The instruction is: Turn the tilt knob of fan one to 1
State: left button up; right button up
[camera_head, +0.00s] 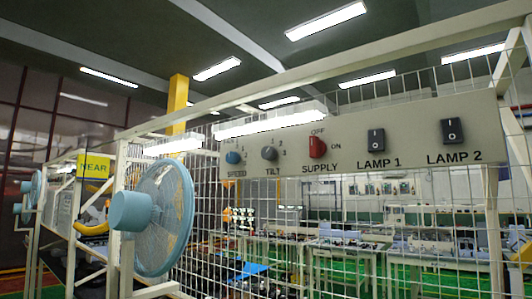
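A grey control panel (400,112) hangs on the wire mesh fence at the upper right. On it are a blue SPEED knob (233,157), a grey TILT knob (270,153) with small numbers around it, and a red SUPPLY knob (317,147). The pointer setting of the tilt knob is too small to read surely. A blue fan (164,215) stands at the left, mounted on the white frame. Neither of my grippers shows in the head view.
Two black rocker switches sit on the panel, LAMP 1 (376,140) and LAMP 2 (452,131). A yellow NEAR sign (94,167) is on the frame at left. More blue fans (37,185) stand farther left. Workbenches (345,262) lie behind the mesh.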

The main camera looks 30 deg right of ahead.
aim_at(268, 153)
jog(key=k, duration=0.5)
jog(key=z, duration=1.4)
jog(key=i, duration=0.85)
jog(key=u, duration=2)
